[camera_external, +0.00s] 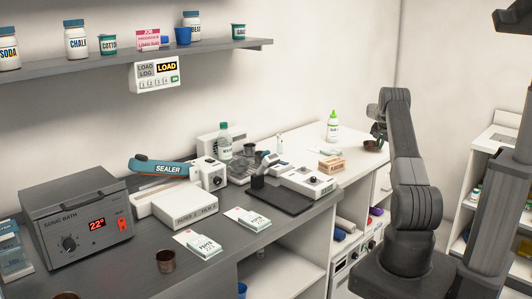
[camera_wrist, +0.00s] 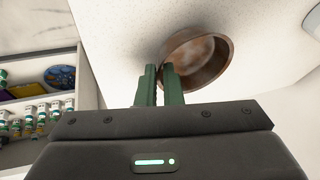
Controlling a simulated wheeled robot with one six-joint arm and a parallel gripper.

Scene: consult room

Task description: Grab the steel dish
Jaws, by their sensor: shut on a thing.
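The dish (camera_wrist: 213,62) is a small round bowl that looks rusty brown rather than bright steel. In the wrist view my gripper (camera_wrist: 160,72) has its two green fingers close together at the dish's left wall, with the rim between or against the tips. In the external view the dish (camera_external: 370,146) is small and dark at the right end of the white counter, just below my gripper (camera_external: 378,138). My gripper is shut on the dish's wall. Whether the dish rests on the counter or hangs just above it is hard to tell.
A green-capped bottle (camera_external: 333,127) and a wooden block (camera_external: 331,164) stand left of the dish on the white counter (camera_external: 352,148). Shelves with several small jars (camera_wrist: 38,112) are at the left in the wrist view. A brown cup (camera_external: 166,261) stands on the dark counter.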

